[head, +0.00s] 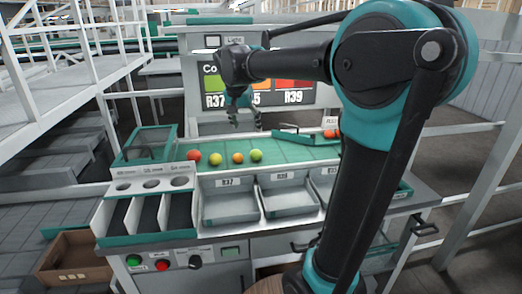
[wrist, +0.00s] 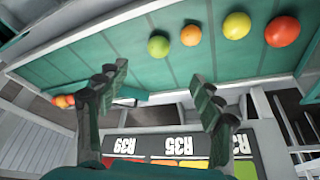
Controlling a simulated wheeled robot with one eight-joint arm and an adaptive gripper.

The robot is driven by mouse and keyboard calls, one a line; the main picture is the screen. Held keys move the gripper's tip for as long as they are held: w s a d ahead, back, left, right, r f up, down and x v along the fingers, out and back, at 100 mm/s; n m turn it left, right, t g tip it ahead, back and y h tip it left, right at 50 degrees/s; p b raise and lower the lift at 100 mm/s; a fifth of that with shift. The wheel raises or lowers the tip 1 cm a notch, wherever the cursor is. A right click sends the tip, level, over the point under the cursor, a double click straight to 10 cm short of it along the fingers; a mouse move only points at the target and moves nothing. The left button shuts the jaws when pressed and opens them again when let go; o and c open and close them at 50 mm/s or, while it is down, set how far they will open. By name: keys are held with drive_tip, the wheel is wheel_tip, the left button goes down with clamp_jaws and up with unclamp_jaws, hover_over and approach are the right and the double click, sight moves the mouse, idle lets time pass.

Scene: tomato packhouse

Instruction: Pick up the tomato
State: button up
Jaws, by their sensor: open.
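A row of loose tomatoes lies on the green sorting mat (head: 300,152). From left in the head view they are a red tomato (head: 194,155), a yellow tomato (head: 215,159), an orange tomato (head: 238,158) and a green tomato (head: 256,155). The wrist view shows the same row: green (wrist: 158,46), orange (wrist: 191,35), yellow (wrist: 237,25) and red (wrist: 282,31). My gripper (head: 246,124) is above the mat, behind the row near the orange and green tomatoes. Its two fingers (wrist: 158,73) are spread wide, with nothing between them. Which tomato is meant cannot be told.
Grey bins (head: 287,203) labelled by colour grade stand in front of the mat. More red tomatoes (head: 330,134) sit at far right. A colour chart screen (head: 262,92) stands behind.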

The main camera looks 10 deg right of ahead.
sight(255, 151)
drive_tip(key=x, duration=1.2)
drive_tip(key=shift+w+d, duration=0.15)
drive_tip(key=shift+x, duration=2.6)
drive_tip(key=shift+w+d+r, duration=0.1)
drive_tip(key=shift+d+r, duration=0.05)
drive_tip(key=c, duration=0.9)
